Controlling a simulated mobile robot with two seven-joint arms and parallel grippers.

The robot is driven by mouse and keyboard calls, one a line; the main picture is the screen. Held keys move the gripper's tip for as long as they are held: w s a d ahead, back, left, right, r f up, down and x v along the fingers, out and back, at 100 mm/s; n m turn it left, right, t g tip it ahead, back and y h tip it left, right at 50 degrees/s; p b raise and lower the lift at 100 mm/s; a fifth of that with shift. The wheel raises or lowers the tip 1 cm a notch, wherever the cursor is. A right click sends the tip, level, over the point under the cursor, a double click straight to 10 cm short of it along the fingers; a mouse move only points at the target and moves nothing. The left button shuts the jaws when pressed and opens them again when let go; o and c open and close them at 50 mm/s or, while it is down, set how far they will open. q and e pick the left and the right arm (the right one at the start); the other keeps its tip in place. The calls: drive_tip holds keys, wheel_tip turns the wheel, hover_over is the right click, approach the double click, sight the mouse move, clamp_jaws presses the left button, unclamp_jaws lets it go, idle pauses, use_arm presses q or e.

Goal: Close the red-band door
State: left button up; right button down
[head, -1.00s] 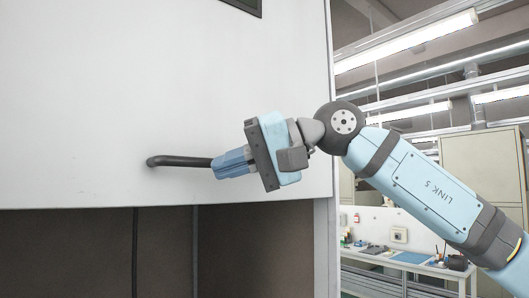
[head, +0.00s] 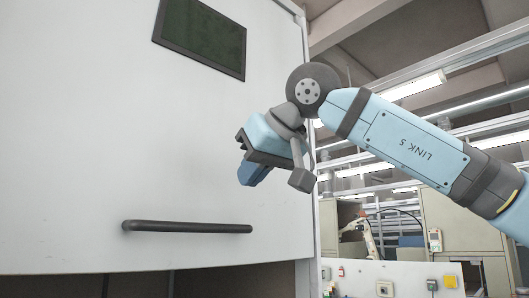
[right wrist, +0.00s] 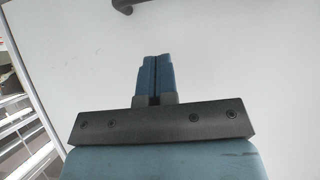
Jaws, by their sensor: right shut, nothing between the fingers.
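The door is a large white panel (head: 80,120) filling the left of the head view, with a dark window (head: 202,35) near its top. A black bar handle (head: 188,227) sits low on it; an end also shows at the top of the right wrist view (right wrist: 125,6). No red band shows in these frames. My right gripper (head: 252,177) is above the handle's right end, clear of it, in front of the panel. Its blue fingers are together and empty; they also show in the right wrist view (right wrist: 157,60). My left gripper is not in view.
Below the panel's lower edge is a dark opening (head: 225,283) with thin vertical lines inside. A light frame post (head: 309,150) borders the panel on the right. Beyond it are a small robot arm (head: 366,235), cabinets and a white wall with small boxes.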

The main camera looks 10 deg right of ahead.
sight(237, 211)
drive_tip(key=w+f, duration=0.1)
drive_tip(key=f, duration=0.1)
drive_tip(key=w+a+f, duration=0.1)
drive_tip(key=f, duration=0.1)
drive_tip(key=a+f, duration=0.1)
drive_tip(key=f, duration=0.1)
drive_tip(key=shift+w+p, duration=0.4)
drive_tip(key=shift+a+r, duration=0.1)
drive_tip(key=shift+a, duration=0.05)
